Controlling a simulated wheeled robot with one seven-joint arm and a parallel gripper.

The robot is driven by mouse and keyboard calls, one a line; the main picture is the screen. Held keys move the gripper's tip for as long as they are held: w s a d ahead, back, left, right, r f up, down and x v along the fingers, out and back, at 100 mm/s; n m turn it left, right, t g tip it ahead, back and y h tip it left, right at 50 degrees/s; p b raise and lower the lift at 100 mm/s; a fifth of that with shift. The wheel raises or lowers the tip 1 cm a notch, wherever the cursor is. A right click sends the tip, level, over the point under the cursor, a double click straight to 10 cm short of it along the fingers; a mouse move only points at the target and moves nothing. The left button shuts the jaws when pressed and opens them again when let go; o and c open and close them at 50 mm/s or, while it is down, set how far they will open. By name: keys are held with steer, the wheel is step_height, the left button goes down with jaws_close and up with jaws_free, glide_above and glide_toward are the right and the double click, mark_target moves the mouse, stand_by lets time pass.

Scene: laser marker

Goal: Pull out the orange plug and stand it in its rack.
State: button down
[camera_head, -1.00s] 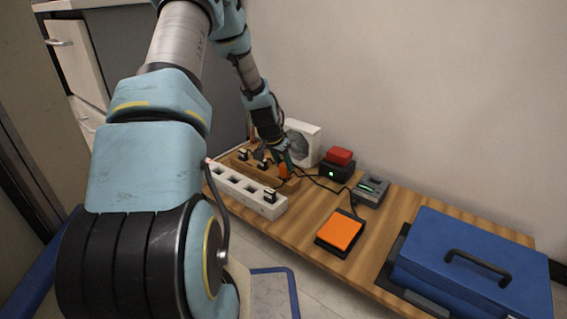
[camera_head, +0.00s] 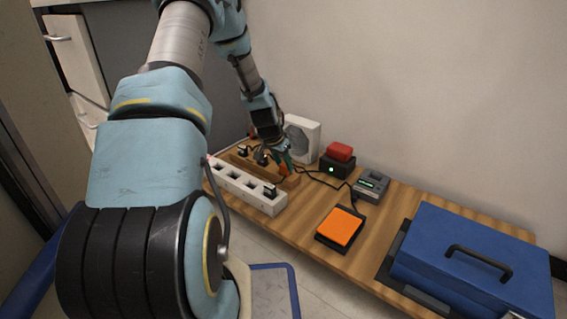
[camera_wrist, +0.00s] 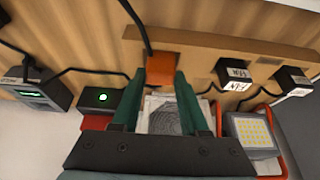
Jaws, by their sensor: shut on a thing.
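The orange plug (camera_wrist: 162,68) is between the green fingertips of my gripper (camera_wrist: 160,78) in the wrist view, with a black cord running from it. My gripper is shut on it. In the head view my gripper (camera_head: 284,162) is at the right end of the wooden rack (camera_head: 289,183), and a little of the orange plug (camera_head: 284,170) shows there. The rack also shows in the wrist view (camera_wrist: 205,50), right against the plug. I cannot tell whether the plug is seated in it. The white power strip (camera_head: 238,189) lies in front of the rack.
Black plugs stand in the rack (camera_wrist: 230,75), (camera_wrist: 291,82). Another black plug (camera_head: 270,191) is in the strip's right end. A red-topped box (camera_head: 338,160), grey device (camera_head: 371,187), orange pad (camera_head: 341,228) and blue case (camera_head: 470,260) lie right.

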steer(key=shift+c, duration=1.7)
jaws_free()
steer(key=w+d+r+p+v, duration=0.1)
steer(key=p+v, duration=0.9)
steer(key=v, duration=0.6)
steer(key=shift+w+d+r+p, duration=0.15)
steer(key=shift+w+d+p, duration=0.1)
steer(key=shift+w+p, duration=0.05)
